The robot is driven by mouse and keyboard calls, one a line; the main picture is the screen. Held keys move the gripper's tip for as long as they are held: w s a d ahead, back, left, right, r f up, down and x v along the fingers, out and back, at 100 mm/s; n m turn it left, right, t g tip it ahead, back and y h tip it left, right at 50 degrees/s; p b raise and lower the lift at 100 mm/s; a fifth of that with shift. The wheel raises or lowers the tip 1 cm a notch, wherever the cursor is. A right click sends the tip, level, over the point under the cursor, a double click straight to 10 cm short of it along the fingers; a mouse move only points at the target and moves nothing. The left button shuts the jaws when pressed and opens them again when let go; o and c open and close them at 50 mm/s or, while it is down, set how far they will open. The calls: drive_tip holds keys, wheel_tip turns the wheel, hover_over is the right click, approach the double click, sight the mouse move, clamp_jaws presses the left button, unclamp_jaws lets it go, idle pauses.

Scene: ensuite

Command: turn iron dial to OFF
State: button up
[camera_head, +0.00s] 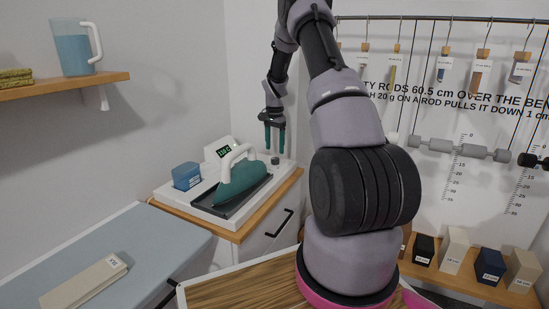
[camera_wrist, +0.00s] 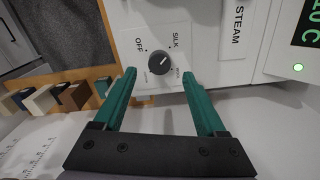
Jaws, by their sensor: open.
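The teal iron (camera_head: 242,180) with a white handle rests on a white station (camera_head: 207,207) with a dark plate. The dark round dial (camera_head: 275,160) sits at the station's back right. In the wrist view the dial (camera_wrist: 160,62) has labels OFF and SILK around it, with further lettering too small to read. Its light mark seems to lean toward the SILK side. My gripper (camera_head: 274,148) points down above the dial. In the wrist view my gripper (camera_wrist: 159,74) is open and empty, its green fingertips on either side of the dial, with gaps to it.
A green-lit display (camera_head: 224,151) stands behind the iron, and a blue container (camera_head: 186,176) is at its left. A STEAM label (camera_wrist: 238,30) is near the dial. A wooden-edged cabinet (camera_head: 255,222) carries the station. Hanging rods and weights (camera_head: 460,148) are at the right.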

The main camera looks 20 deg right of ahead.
sight(275, 158)
wheel_tip(275, 158, down, 5)
drive_tip(key=shift+f, duration=0.1)
idle(0.3)
clamp_jaws()
